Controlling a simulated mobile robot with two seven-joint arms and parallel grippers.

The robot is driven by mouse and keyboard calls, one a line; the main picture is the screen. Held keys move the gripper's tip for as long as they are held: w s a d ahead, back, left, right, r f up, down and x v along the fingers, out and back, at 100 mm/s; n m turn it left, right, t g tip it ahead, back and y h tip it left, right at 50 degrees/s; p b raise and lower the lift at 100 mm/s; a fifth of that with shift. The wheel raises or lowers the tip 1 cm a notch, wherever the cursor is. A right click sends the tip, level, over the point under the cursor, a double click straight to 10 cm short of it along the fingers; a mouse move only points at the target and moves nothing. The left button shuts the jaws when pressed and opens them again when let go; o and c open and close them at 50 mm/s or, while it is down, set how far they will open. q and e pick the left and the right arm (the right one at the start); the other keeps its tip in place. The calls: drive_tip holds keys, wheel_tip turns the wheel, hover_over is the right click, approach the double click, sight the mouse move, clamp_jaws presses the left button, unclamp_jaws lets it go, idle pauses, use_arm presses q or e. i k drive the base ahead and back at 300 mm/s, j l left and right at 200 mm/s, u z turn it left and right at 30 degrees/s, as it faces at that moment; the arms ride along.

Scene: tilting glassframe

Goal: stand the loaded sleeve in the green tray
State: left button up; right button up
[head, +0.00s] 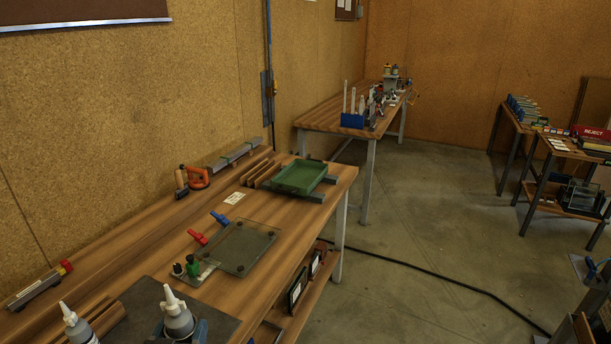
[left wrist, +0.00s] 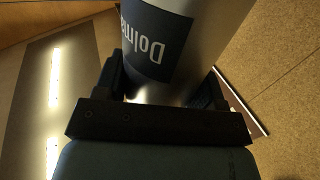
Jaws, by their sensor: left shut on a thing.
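The green tray (head: 299,177) sits on the far end of the near wooden bench, empty as far as I can see. My left gripper (head: 182,334) is at the bottom edge of the head view, mostly cut off, around a grey bottle with a pale pointed nozzle (head: 178,315). In the left wrist view the gripper (left wrist: 160,95) is shut on this grey cylinder, which has a dark label reading "Dolm..." (left wrist: 155,42). I cannot make out a loaded sleeve in either view. My right gripper is not in view.
A second nozzle bottle (head: 77,325) stands at lower left, near a dark mat (head: 140,305). A glass plate (head: 240,247), red clamp (head: 197,238) and blue clamp (head: 220,218) lie before the tray. An orange tool (head: 197,177) is by the wall. Floor at right is largely clear, crossed by a cable.

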sight(300, 173)
drive_tip(key=i+l, duration=0.25)
drive_tip(key=i, duration=0.2)
drive_tip(key=i+l, duration=0.2)
drive_tip(key=i, duration=0.25)
drive_tip(key=i+l, duration=0.25)
drive_tip(key=i, duration=0.2)
drive_tip(key=i+l, duration=0.2)
drive_tip(key=i, duration=0.25)
drive_tip(key=i+l, duration=0.25)
drive_tip(key=i, duration=0.2)
drive_tip(key=i+l, duration=0.2)
drive_tip(key=i, duration=0.2)
